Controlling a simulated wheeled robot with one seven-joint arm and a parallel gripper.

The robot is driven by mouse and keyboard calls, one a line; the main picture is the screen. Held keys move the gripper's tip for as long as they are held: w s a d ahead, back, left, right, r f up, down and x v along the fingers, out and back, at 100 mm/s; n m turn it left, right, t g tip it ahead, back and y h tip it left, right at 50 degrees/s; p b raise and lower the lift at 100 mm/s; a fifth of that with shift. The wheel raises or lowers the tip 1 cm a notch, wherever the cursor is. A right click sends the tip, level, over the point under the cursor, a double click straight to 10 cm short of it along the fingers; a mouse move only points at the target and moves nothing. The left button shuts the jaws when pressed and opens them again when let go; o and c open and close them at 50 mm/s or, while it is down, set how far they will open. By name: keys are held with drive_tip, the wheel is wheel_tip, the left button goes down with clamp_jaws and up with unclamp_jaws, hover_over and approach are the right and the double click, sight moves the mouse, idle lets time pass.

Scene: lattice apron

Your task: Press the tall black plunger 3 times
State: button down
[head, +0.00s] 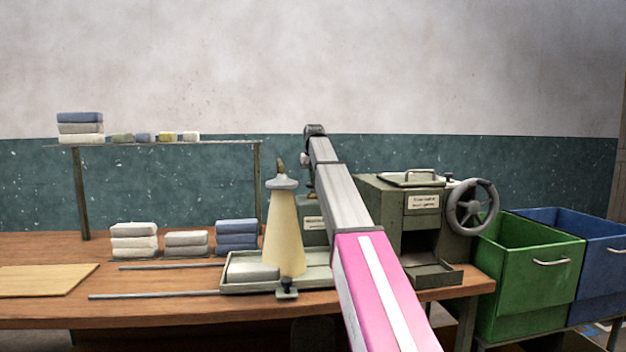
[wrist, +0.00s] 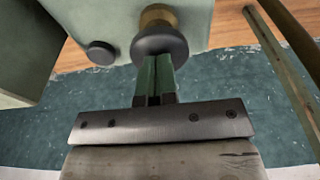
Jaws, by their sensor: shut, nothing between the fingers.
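The tall black plunger (wrist: 158,40) shows in the wrist view as a dark round knob on a brass-coloured stem, on top of a pale green box (wrist: 205,30). A low, flat black button (wrist: 101,53) sits beside it on the same box. My gripper (wrist: 154,62) is shut and empty, with its green fingertips right at the knob's near edge. I cannot tell whether they touch it.
A green-grey machine with a handwheel (head: 471,207) stands right of the arm. Folded cloths (head: 134,242) lie further left. Green (head: 535,270) and blue bins (head: 600,262) stand at the right.

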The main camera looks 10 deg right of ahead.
drive_tip(key=shift+r, duration=2.15)
drive_tip(key=shift+f, duration=0.15)
idle(1.2)
idle(0.8)
drive_tip(key=shift+f, duration=2.2)
drive_tip(key=shift+r, duration=2.35)
